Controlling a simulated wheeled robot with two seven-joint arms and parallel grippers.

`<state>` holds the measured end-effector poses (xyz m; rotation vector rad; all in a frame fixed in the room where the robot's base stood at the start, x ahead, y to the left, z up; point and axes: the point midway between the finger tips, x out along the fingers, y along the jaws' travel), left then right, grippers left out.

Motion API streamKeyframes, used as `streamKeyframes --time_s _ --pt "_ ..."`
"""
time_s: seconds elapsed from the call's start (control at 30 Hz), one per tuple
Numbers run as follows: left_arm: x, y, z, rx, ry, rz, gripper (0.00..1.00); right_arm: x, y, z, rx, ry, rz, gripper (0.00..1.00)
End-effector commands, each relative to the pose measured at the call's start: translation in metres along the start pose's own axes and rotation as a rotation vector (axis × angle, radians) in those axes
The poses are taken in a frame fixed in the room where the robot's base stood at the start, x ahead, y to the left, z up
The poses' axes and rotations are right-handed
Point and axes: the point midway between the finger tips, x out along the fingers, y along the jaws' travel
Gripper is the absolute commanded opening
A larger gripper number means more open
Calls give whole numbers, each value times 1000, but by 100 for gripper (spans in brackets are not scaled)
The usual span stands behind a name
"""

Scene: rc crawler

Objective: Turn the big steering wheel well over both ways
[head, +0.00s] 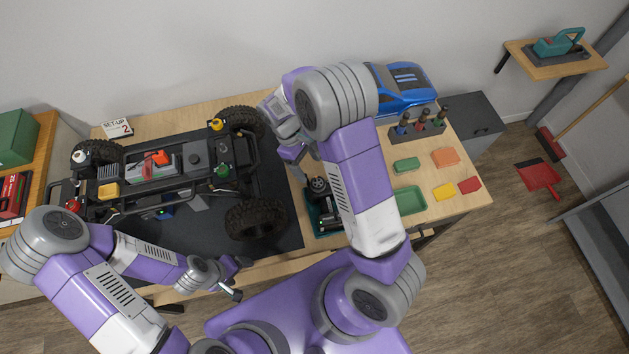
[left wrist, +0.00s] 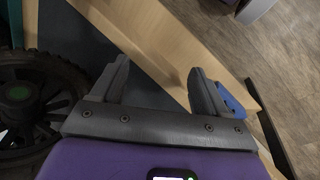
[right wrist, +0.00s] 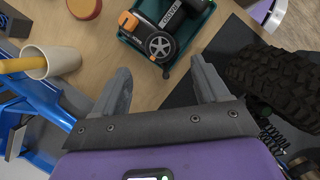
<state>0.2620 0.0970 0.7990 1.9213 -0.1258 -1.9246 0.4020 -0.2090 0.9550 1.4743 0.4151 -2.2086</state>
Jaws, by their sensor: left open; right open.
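The big steering wheel (head: 318,184), black with silver spokes, is on a black transmitter (head: 327,214) lying in a teal tray (head: 313,217). The wheel also shows in the right wrist view (right wrist: 160,46), ahead of and between the fingertips in the picture, with no contact visible. My right gripper (right wrist: 160,70) is open and empty; in the head view it (head: 292,150) is partly covered by my arm, above and left of the wheel. My left gripper (head: 240,279) is open and empty near the front table edge, left of the tray; it also shows in the left wrist view (left wrist: 158,67).
A crawler chassis (head: 190,150) with big tyres (head: 257,218) stands on a black mat (head: 285,235), left of the tray. A blue car body (head: 405,88), a screwdriver rack (head: 418,128) and a green dish (head: 409,200) are to the right. My right arm crosses above the table.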

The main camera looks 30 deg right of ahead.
Motion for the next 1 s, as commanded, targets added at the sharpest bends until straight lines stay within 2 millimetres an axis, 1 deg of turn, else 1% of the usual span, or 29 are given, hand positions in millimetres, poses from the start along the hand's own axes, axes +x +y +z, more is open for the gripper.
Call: streamKeyframes --time_s 0.17,0.3,0.5,0.63,0.9,0.97,1.0 --pt "3 -1 0 0 0 0 74 19 0 0 0 -4 -1 74" --pt "4 -2 0 0 0 0 74 42 0 0 1 -5 -1 74" --pt "6 -2 0 0 0 0 74 68 0 0 0 -3 -1 74" --pt "7 -2 0 0 0 0 74 75 0 0 1 -1 -1 74" --pt "7 -2 0 0 0 0 74 76 0 0 1 -1 0 74" --pt "7 -2 0 0 0 0 74 76 0 0 1 -1 0 65" --pt "7 -2 0 0 0 0 74 76 0 0 0 -1 0 59"
